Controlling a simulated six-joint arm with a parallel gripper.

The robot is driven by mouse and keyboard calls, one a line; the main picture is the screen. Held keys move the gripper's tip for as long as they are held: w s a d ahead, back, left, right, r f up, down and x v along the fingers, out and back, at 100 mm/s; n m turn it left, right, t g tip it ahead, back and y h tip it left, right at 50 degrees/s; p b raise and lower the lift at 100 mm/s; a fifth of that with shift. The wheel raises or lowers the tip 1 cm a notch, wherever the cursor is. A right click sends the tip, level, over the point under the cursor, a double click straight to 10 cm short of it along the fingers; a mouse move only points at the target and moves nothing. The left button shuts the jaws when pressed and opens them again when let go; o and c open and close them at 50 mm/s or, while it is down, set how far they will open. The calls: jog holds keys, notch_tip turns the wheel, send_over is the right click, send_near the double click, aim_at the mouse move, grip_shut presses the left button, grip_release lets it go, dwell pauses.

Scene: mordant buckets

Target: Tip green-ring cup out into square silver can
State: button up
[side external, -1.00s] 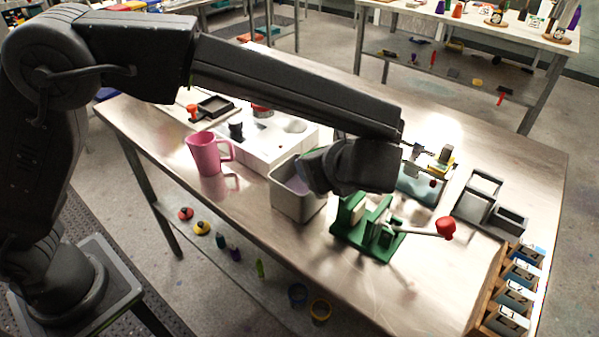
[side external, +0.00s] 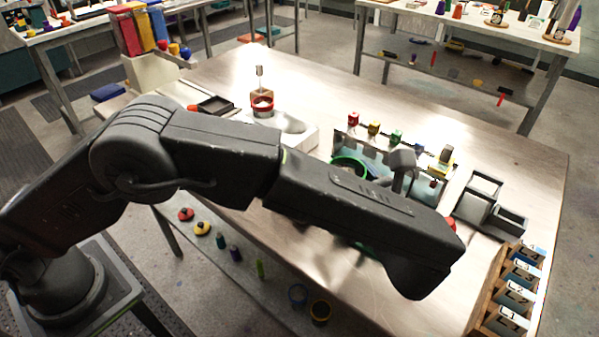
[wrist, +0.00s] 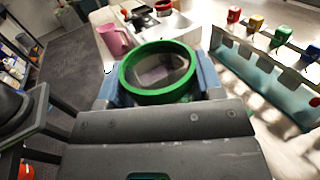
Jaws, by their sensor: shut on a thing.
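The green-ring cup (wrist: 127,80) is held in my gripper (wrist: 160,84), whose blue-grey fingers press on its left and right sides in the wrist view. Its ring faces the wrist camera, and something dull purple-grey shows inside. In the side external view the green ring (side external: 349,160) shows just beyond my forearm, above the table, and my gripper (side external: 372,168) is partly hidden. I cannot tell how far the cup is tilted.
A rack with coloured knobs (wrist: 262,70) stands close on the right. A wooden card holder (side external: 493,290) is at the right edge.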

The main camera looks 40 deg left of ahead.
jog(key=shift+r, duration=0.15)
notch_tip(320, 180, up, 6)
jog(key=w+a+f+m+t+h, duration=0.2)
jog(key=w+a+m+t+h, duration=0.3)
jog(key=a, duration=0.7)
jog(key=a+f+m+t+h, duration=0.1)
jog(key=a+f, duration=0.1)
jog(key=a, duration=0.1)
jog(key=a+f+m+t+h, duration=0.1)
jog(key=a+f+h, duration=0.1)
jog(key=a, duration=0.1)
jog(key=a+f+m+t+h, duration=0.1)
jog(key=a+f, duration=0.2)
jog(key=shift+s+a+f+m+t+h, duration=0.1)
jog(key=shift+s+a+m+t+h, duration=0.2)
jog(key=shift+t+h, duration=0.1)
jog(key=shift+w+f+m+h, duration=0.15)
jog(key=shift+f+m+h, duration=0.2)
jog(key=shift+h, duration=0.15)
